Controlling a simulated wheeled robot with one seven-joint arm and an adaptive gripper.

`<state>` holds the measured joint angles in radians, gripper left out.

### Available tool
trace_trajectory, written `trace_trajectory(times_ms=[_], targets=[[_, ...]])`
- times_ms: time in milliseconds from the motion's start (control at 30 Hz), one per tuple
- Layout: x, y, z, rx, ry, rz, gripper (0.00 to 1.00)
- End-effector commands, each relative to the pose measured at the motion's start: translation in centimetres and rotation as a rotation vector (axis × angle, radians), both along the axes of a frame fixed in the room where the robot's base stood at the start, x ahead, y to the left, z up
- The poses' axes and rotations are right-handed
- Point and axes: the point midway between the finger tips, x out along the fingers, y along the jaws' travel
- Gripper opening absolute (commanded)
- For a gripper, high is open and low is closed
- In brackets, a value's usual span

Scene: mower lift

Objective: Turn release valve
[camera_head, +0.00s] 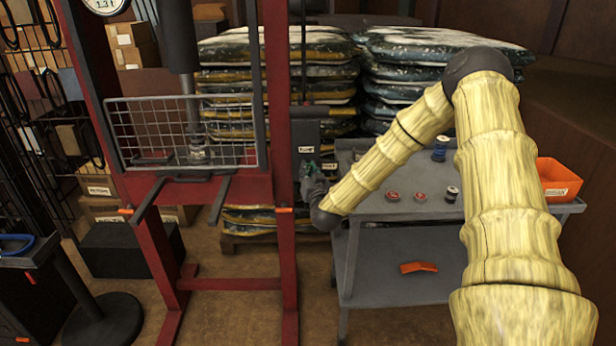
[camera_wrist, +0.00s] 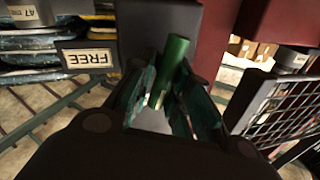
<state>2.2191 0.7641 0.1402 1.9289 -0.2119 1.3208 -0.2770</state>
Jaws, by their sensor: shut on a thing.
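The release valve shows in the wrist view as a green cylindrical handle (camera_wrist: 175,52) in front of a dark panel. My gripper (camera_wrist: 168,82) has its dark teal fingers on both sides of the handle and is shut on it. In the head view my gripper (camera_head: 312,172) is at the right post of the red press frame (camera_head: 279,120), just below a dark pump box (camera_head: 307,132) with a small label. The valve is mostly hidden there by my gripper, and its turn angle cannot be told.
A wire mesh guard (camera_head: 150,130) spans the red frame left of my gripper. A grey cart (camera_head: 400,290) with small cans, red round parts and an orange bin (camera_head: 558,180) stands at right, under my arm. Stacked bags (camera_head: 228,50) stand behind. A black stand (camera_head: 105,318) is at lower left.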

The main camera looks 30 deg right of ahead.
Motion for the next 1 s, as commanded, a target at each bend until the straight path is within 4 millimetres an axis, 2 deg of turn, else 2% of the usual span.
trace_trajectory(times_ms=[33, 1000], targets=[[0.02, 0.18, -0.52, 0.035, -0.023, 0.004, 0.00], [-0.42, -0.59, -1.06, 0.817, -0.506, 0.003, 0.00]])
